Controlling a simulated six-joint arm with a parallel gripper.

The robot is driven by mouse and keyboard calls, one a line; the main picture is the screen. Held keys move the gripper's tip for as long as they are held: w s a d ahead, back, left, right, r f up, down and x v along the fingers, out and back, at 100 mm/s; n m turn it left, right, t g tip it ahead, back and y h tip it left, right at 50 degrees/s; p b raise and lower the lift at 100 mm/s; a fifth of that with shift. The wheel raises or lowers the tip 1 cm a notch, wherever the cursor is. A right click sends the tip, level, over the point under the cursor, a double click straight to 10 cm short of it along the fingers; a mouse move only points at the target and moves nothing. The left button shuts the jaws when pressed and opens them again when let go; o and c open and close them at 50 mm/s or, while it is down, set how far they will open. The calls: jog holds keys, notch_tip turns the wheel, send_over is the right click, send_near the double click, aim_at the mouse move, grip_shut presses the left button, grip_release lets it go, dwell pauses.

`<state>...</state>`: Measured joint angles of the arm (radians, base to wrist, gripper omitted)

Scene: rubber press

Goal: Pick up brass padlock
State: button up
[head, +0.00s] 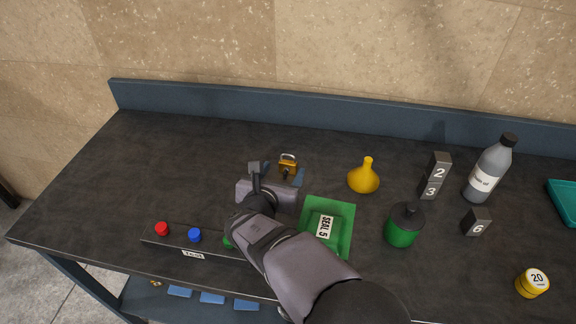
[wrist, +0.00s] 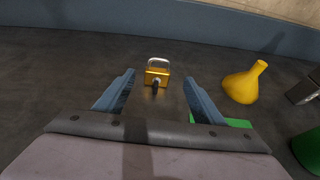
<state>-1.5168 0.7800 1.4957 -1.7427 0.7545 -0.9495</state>
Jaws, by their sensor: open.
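The brass padlock (head: 287,168) lies on the dark bench top, with its silver shackle toward the back wall. In the wrist view the padlock (wrist: 157,77) sits ahead of my gripper, roughly centred between the two blue-grey fingers. A dark keyhole or key part shows on its near face. My gripper (head: 277,176) is open and empty, close in front of the padlock; its fingers also show in the wrist view (wrist: 160,92). I cannot tell whether the fingertips reach the padlock's sides.
A yellow funnel-shaped flask (head: 363,177) stands right of the padlock. A green tray (head: 344,211) holds a "SEAL 5" block (head: 325,227). A green canister (head: 402,230), numbered blocks (head: 437,168), and a bottle (head: 488,170) stand farther right. A button bar (head: 180,240) lies at front left. The left bench is clear.

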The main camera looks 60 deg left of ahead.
aim_at(286, 170)
jog(key=shift+p+x, duration=1.15)
jog(key=shift+x, duration=1.5)
jog(key=shift+s+a, duration=0.1)
jog(key=shift+a, duration=0.05)
jog(key=c, duration=1.3)
jog(key=shift+r, duration=0.15)
notch_tip(286, 170, up, 28)
jog(key=p, duration=0.2)
